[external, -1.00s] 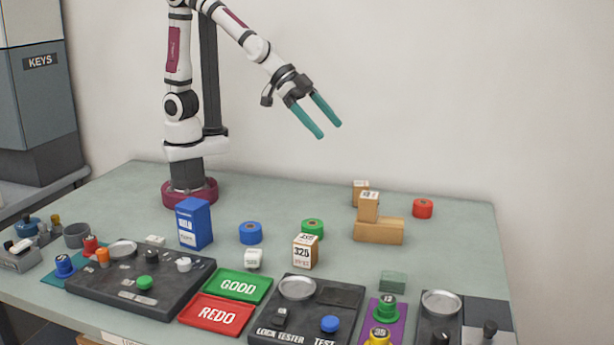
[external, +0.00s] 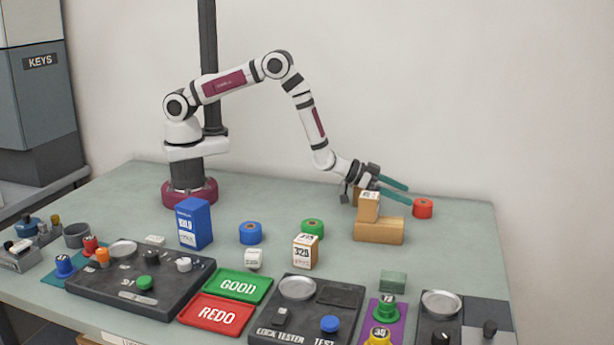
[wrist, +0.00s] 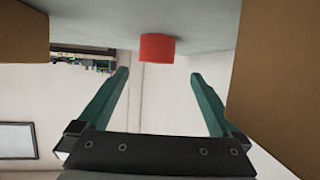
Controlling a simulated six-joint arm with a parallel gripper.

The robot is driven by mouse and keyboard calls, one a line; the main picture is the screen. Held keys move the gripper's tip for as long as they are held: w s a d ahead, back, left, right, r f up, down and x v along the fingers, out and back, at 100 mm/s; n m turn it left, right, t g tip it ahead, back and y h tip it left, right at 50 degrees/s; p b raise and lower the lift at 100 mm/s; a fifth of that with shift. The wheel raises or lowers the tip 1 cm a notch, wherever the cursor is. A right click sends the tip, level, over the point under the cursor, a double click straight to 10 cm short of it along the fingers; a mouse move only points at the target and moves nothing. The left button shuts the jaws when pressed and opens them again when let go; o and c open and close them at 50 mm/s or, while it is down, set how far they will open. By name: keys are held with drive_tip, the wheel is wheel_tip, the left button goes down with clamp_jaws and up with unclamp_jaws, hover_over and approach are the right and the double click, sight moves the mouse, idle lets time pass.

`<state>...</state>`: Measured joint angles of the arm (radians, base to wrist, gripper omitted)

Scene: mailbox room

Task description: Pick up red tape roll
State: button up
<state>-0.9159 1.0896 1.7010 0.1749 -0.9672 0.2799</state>
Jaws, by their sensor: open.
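The red tape roll (external: 423,208) stands on the table at the back right, right of the wooden blocks. My gripper (external: 410,194) is open, with its two teal fingers reaching to the right, low over the table and pointing toward the roll. In the external view one fingertip lies close to the roll's left side; whether they touch I cannot tell. In the wrist view the red tape roll (wrist: 157,48) appears beyond the fingertips, between their lines, with nothing between the fingers (wrist: 160,75).
A long wooden block (external: 378,231) with a small box (external: 369,207) on it stands just in front of my gripper. Brown surfaces flank the fingers closely in the wrist view (wrist: 275,75). Blue (external: 250,233) and green (external: 312,228) tape rolls stand further left.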

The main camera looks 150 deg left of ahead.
sight(420, 202)
drive_tip(key=x, duration=0.5)
drive_tip(key=shift+w+a+f, duration=0.1)
drive_tip(key=shift+w+f, duration=0.2)
drive_tip(key=shift+w, duration=0.05)
drive_tip(key=c, duration=1.4)
